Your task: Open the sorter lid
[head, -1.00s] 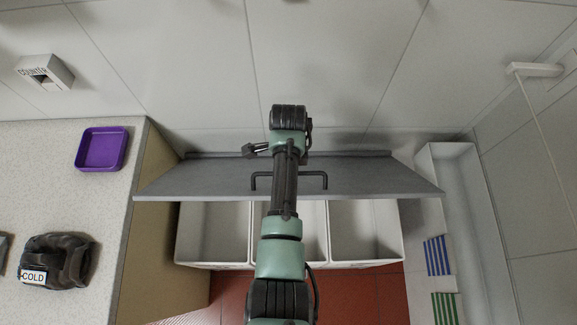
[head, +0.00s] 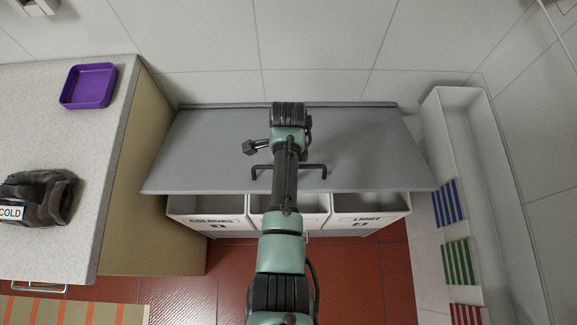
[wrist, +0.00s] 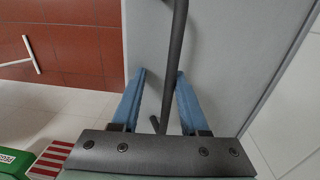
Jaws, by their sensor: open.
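The sorter lid (head: 370,150) is a wide grey panel, tilted up from the sorter so that the bin openings show under its front edge. Its dark bar handle (head: 316,166) crosses behind my arm in the head view. In the wrist view, the handle (wrist: 175,55) runs between the two blue fingers of my gripper (wrist: 161,75), which are apart. The bar lies close to the right finger; I cannot tell whether they touch. The grey lid fills the middle of the wrist view (wrist: 225,50). My arm hides the gripper in the head view.
White bins (head: 205,204), labelled COLOURS and LIGHT on the outer ones, stand below the lid. A counter (head: 100,130) with a purple tray (head: 88,86) is on the left. A white trough (head: 462,140) is on the right. Red floor (head: 350,270) is open in front.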

